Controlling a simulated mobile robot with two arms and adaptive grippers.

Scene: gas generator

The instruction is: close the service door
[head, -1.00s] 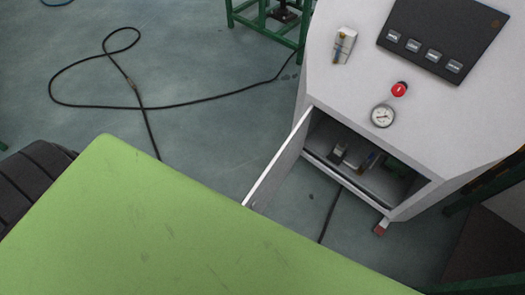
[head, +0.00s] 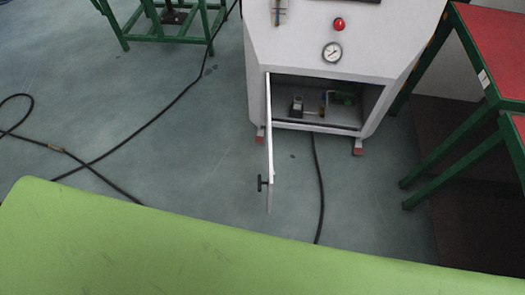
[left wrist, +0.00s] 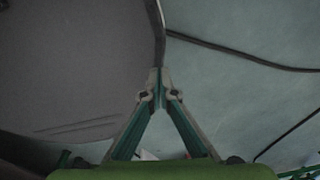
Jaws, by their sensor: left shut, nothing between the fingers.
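The service door (head: 269,140) is a pale panel hinged at the left side of the grey cabinet (head: 300,45). It stands wide open, seen nearly edge-on in the head view, with a dark handle (head: 263,184) near its free end. The cabinet opening (head: 310,118) is uncovered, with small fittings inside. My left gripper (left wrist: 160,74) is shut and empty in the left wrist view, its fingertips meeting over the floor beside a large grey surface. I cannot tell what that surface is. Neither gripper shows in the head view.
A black cable (head: 320,195) runs over the floor below the cabinet, and another (head: 150,121) crosses the floor at left. Green-framed tables with red tops (head: 497,45) stand at right. A green metal stand (head: 165,27) is at upper left.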

